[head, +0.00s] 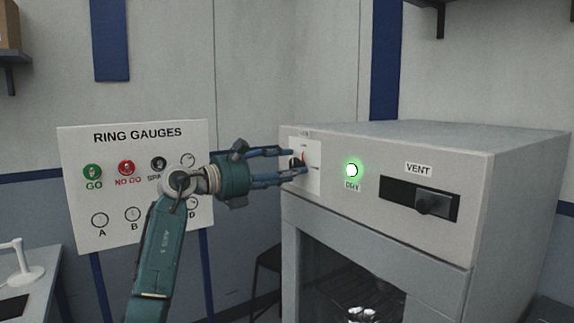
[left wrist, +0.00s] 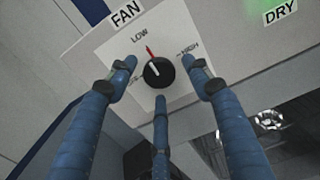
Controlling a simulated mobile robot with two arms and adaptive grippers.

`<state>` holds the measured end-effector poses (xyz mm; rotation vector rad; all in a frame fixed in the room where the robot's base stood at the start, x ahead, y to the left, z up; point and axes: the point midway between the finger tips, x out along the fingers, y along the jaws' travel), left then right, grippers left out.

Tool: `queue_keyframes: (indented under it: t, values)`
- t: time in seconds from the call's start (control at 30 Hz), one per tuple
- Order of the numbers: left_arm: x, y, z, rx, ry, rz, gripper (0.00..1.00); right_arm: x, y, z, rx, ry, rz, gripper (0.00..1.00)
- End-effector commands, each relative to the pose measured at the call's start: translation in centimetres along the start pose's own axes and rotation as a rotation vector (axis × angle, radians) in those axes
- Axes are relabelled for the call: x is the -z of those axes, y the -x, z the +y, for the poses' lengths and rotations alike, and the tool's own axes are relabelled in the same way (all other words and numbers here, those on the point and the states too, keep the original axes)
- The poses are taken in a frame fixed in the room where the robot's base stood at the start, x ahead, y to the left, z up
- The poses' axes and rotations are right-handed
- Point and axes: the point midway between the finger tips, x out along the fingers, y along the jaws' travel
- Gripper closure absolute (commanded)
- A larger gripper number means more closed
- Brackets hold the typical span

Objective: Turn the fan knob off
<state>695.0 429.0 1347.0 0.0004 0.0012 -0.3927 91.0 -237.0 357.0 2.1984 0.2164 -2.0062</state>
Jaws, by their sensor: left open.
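The black fan knob (left wrist: 158,73) sits on a white plate (left wrist: 178,30) marked FAN, with LOW above it and HIGH to its right. A label at its left is partly hidden by a finger. A red pointer at the knob's top points toward LOW, and a white line shows on its face. In the head view the knob (head: 296,162) is partly behind my fingers. My left gripper (head: 283,166) is open in front of the plate. In the left wrist view its blue fingers (left wrist: 158,78) are spread left, right and below the knob, with visible gaps.
The grey oven-like cabinet (head: 430,143) carries a lit green DRY lamp (head: 352,170) and a VENT slider (head: 425,203) to the right. A RING GAUGES board (head: 80,219) stands behind my left arm. A bench edge (head: 30,279) is at lower left.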

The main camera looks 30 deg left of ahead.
Motion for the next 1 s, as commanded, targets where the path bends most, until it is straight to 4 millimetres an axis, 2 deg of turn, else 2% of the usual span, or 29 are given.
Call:
queue_keyframes:
  t: [0.23, 0.4, 0.47, 0.77, 1.0]
  values:
    - [0.01, -0.07, 0.01, 0.0, 0.0, 0.0, 0.5, 0.11, -0.02, -0.76, 0.009, 0.0, 0.001, 0.6]
    - [0.01, -0.05, 0.0, 0.0, 0.0, 0.0, 0.84, 0.09, -0.01, -0.77, 0.009, 0.001, 0.001, 0.6]
    - [0.04, -0.06, 0.0, 0.0, 0.0, 0.001, 0.93, 0.09, -0.02, -0.76, 0.009, 0.001, 0.001, 0.6]
    - [0.19, -0.08, -0.02, 0.001, 0.026, 0.006, 0.94, 0.02, 0.15, -0.38, 0.004, 0.002, 0.0, 0.6]
    - [0.29, -0.08, -0.03, 0.0, 0.146, 0.011, 0.94, 0.01, 0.79, -0.03, 0.001, 0.002, -0.001, 0.6]
